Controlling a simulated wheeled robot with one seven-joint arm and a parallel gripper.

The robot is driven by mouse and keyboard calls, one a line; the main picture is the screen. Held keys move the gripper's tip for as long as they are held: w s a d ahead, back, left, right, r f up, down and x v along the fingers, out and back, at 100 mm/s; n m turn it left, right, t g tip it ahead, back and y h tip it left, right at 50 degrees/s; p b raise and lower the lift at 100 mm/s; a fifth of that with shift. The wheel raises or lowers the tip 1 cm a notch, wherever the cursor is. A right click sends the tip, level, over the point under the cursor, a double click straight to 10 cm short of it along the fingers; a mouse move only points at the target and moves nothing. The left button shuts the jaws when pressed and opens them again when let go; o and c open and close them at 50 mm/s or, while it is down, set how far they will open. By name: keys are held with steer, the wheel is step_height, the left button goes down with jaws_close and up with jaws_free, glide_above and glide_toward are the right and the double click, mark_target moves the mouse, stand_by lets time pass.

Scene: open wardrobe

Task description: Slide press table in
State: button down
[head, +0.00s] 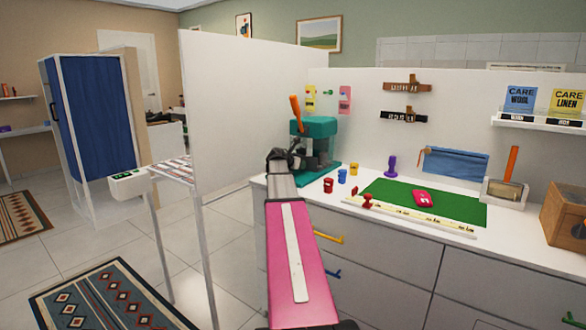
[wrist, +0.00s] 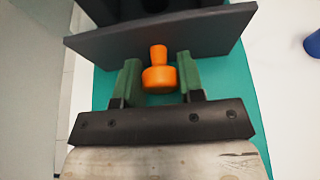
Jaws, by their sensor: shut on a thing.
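The teal press (head: 322,128) with a raised orange lever (head: 296,110) stands on the white counter against the partition. In the wrist view a dark grey plate (wrist: 215,32), which looks like the press table, lies across the top over a teal base (wrist: 236,85). An orange knob (wrist: 159,78) sticks out from its near edge. My gripper (wrist: 157,64) has its two green fingers on either side of the knob and is shut on it. In the head view my arm hides the fingertips and the front of the press.
Small red, blue and yellow pieces (head: 342,176) stand just right of the press. A green mat (head: 450,208) with a pink object (head: 423,197) lies further right. A white partition (head: 240,110) stands at the left. Drawers with coloured handles are below the counter.

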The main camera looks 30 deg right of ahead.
steer(key=shift+w+d, duration=0.2)
steer(key=shift+d, duration=0.25)
steer(key=c, duration=0.8)
jaws_free()
steer(key=shift+o, duration=0.2)
steer(key=v, duration=1)
steer(key=shift+s+a+r, duration=0.2)
steer(key=shift+s+a, duration=0.05)
steer(key=shift+a, duration=0.05)
steer(key=shift+a, duration=0.1)
